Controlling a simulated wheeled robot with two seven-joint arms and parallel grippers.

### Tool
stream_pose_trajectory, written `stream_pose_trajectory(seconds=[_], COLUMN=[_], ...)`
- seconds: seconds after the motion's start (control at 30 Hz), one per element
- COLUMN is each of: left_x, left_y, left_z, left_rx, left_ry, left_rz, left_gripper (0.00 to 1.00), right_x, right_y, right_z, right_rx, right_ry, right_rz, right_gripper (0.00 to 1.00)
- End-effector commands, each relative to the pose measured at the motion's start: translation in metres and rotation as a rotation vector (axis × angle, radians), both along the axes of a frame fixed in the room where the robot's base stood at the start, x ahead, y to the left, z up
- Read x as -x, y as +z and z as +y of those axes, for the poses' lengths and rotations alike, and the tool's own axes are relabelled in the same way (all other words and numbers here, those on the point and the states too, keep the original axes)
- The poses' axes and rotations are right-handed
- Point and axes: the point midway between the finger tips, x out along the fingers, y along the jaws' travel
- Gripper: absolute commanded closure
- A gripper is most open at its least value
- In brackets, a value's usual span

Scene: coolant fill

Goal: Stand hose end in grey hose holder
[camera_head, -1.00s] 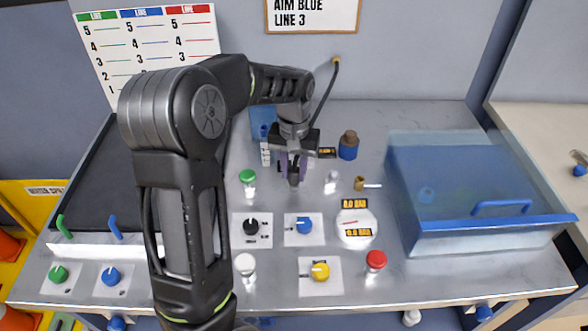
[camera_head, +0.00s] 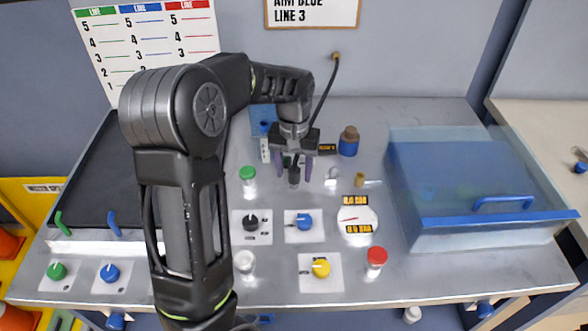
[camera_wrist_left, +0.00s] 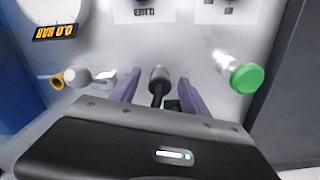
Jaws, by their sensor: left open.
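My left gripper (camera_head: 295,168) hangs fingers down over the middle of the bench, its two purple fingers spread open. Between them stands a dark grey cylinder (camera_head: 294,178), apart from both fingers. In the left wrist view the cylinder (camera_wrist_left: 159,75) has a black stem or hose running from it toward the gripper body. It looks like the hose end upright in the grey holder, but I cannot tell where one stops and the other begins. The black hose (camera_head: 325,92) comes from a brass wall fitting and passes behind the gripper. My right gripper is out of view.
A brass fitting (camera_head: 360,180) and a gauge (camera_head: 357,220) lie to the right. Knob plates are in front. A blue translucent box (camera_head: 480,190) fills the right side. A blue-and-brown bottle (camera_head: 348,142) stands behind.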

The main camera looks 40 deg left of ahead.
Motion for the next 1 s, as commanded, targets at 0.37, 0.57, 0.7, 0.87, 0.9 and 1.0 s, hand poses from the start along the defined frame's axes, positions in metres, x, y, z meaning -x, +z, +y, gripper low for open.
stream_pose_trajectory(seconds=[0.37, 0.57, 0.7, 0.87, 0.9, 1.0], left_x=[-0.001, -0.001, -0.001, 0.000, 0.000, 0.000], left_y=[0.033, 0.065, 0.076, 0.078, 0.078, 0.078], left_z=[0.000, 0.000, 0.000, 0.000, 0.000, 0.000], left_rx=[-0.001, -0.001, 0.000, 0.000, 0.000, 0.000], left_ry=[0.000, 0.000, 0.000, 0.000, 0.000, 0.000], left_rz=[-0.005, -0.004, -0.001, 0.001, 0.001, 0.000], left_gripper=[0.46, 0.46, 0.46, 0.46, 0.46, 0.46], right_x=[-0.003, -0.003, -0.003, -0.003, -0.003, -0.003], right_y=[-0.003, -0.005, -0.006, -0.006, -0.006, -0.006], right_z=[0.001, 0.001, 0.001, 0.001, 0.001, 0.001], right_rx=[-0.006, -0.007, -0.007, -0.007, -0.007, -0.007], right_ry=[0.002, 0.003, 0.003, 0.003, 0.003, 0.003], right_rz=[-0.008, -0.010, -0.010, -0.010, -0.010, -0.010], right_gripper=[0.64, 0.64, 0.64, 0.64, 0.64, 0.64])
